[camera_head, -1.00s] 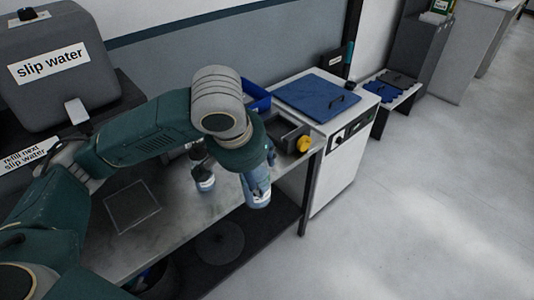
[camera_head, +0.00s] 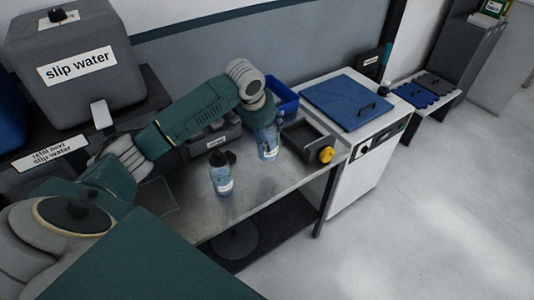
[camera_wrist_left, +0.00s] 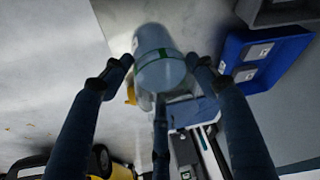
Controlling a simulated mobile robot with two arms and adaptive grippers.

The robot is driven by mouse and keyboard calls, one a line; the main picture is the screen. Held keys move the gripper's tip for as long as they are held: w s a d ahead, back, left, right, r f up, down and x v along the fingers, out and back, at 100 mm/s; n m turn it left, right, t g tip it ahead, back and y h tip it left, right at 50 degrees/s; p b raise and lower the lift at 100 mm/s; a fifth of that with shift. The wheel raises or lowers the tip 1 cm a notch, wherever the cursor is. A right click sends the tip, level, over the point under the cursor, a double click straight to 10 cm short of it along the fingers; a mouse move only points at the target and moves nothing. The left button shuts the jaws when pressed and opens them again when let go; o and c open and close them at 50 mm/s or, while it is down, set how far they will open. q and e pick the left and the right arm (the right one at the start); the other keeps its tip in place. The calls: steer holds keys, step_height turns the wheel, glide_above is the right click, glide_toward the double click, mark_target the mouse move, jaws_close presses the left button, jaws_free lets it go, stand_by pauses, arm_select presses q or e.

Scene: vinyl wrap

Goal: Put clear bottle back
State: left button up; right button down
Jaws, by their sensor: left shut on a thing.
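The clear bottle (camera_head: 268,148) is bluish with a pale label, roughly upright above the worktop beside the dark tray. My left gripper (camera_head: 262,122) is shut on it; the arm hides much of the hand in the head view. In the left wrist view the bottle (camera_wrist_left: 160,62), with a green band, sits between the fingers of the left gripper (camera_wrist_left: 158,80). I cannot tell whether its base touches the worktop. A second bluish bottle (camera_head: 221,180) with a dark top stands on the metal worktop (camera_head: 250,192), nearer me. My right gripper is not in view.
A grey caddy (camera_head: 215,139) and a blue bin (camera_head: 284,98) stand at the back. The "slip water" tank (camera_head: 78,65) is at left.

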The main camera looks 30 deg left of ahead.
mark_target(267, 155)
arm_select(q)
step_height(267, 155, down, 5)
steer(key=shift+s+r+p, duration=0.1)
steer(key=shift+r+p, duration=0.1)
steer(key=shift+p, duration=0.15)
step_height(267, 155, down, 4)
steer(key=shift+r+p, duration=0.1)
steer(key=shift+p, duration=0.3)
steer(key=shift+f, duration=0.5)
steer(key=shift+f, duration=0.1)
steer(key=o, duration=1.5)
